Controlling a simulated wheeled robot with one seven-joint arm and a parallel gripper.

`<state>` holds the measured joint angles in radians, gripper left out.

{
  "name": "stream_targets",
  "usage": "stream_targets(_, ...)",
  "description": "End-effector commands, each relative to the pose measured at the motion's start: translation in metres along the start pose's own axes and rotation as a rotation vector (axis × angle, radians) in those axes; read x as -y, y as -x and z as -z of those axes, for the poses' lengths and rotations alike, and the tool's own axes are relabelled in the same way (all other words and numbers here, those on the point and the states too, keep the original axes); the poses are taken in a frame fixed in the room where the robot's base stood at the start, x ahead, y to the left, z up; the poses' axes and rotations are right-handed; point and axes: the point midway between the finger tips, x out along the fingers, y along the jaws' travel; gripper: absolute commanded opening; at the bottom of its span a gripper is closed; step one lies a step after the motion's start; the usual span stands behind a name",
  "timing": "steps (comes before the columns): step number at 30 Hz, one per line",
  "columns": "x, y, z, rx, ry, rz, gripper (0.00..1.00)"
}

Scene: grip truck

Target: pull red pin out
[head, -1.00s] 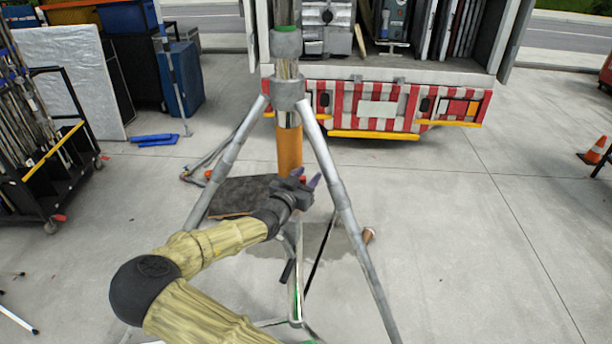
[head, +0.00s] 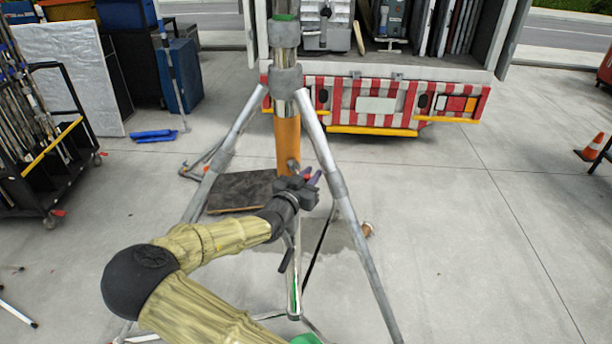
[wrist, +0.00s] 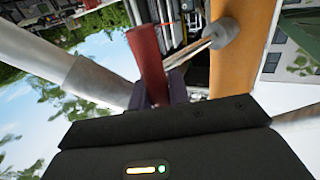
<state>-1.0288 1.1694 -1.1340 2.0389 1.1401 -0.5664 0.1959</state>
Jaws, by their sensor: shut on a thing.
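My gripper (head: 314,178) is in front of and to the right of the orange tube (head: 287,143) of a metal tripod stand. In the wrist view its purple fingers (wrist: 165,90) are shut on the red pin (wrist: 148,58), whose red handle sticks up. A thin metal shaft (wrist: 192,50) runs from the pin toward a grey round boss (wrist: 222,32) on the orange tube. The shaft's end appears to meet the boss; I cannot tell how much is inside. In the head view the pin is mostly hidden by my fingers.
The stand's splayed legs (head: 352,225) are on both sides of my arm. A dark board (head: 240,192) lies behind it. A truck (head: 395,105) with an open back is beyond, a wheeled rack (head: 45,165) left, and a traffic cone (head: 592,147) right. The right floor is mostly clear.

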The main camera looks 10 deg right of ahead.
Motion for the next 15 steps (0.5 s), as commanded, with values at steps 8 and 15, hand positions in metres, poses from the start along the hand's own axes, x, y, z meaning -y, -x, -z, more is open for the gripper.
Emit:
stream_targets(8, 0.0004, 0.0057, -0.0031, 0.007, 0.006, 0.0, 0.4)
stream_targets(15, 0.0038, 0.0073, -0.0022, 0.005, 0.004, 0.007, 0.4)
